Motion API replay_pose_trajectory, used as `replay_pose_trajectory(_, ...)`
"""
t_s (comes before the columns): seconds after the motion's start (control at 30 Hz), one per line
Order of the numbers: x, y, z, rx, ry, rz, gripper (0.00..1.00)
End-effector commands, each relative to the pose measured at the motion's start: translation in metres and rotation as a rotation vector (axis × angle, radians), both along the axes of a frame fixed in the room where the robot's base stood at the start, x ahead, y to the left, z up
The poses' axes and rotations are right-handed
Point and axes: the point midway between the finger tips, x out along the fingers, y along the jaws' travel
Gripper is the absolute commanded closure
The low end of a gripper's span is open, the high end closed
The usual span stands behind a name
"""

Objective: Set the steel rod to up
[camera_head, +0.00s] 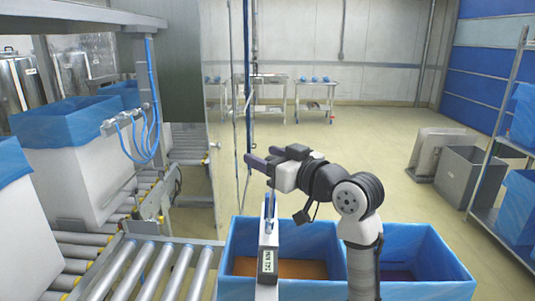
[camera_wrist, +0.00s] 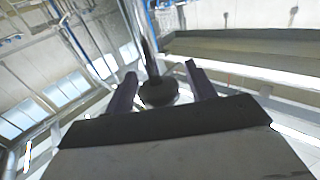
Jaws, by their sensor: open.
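My gripper (camera_head: 255,158) points left in the head view, above the left blue-lined box, with its two dark purple fingers apart. In the wrist view the open fingers (camera_wrist: 160,85) frame a dark slim stem (camera_wrist: 149,58) with a round dark base (camera_wrist: 158,92). I cannot tell whether this stem is the steel rod, or how far off it is. In the head view, a slim upright blue and grey piece (camera_head: 268,206) stands on a narrow pale post with a label (camera_head: 268,262), below my gripper. Neither view clearly identifies the steel rod. Nothing shows held.
Two blue-lined boxes (camera_head: 415,245) stand side by side in front. A clear panel (camera_head: 225,120) stands behind my gripper. The floor at the middle back is free.

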Motion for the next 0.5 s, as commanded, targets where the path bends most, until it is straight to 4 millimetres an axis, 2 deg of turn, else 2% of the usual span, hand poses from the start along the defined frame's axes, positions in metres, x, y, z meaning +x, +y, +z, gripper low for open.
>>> replay_pose_trajectory(0.23, 0.0003, 0.0005, -0.0003, 0.0, 0.0, 0.0, 0.46)
replay_pose_trajectory(0.5, 0.0001, 0.0004, -0.0002, 0.0, 0.0, 0.001, 0.82)
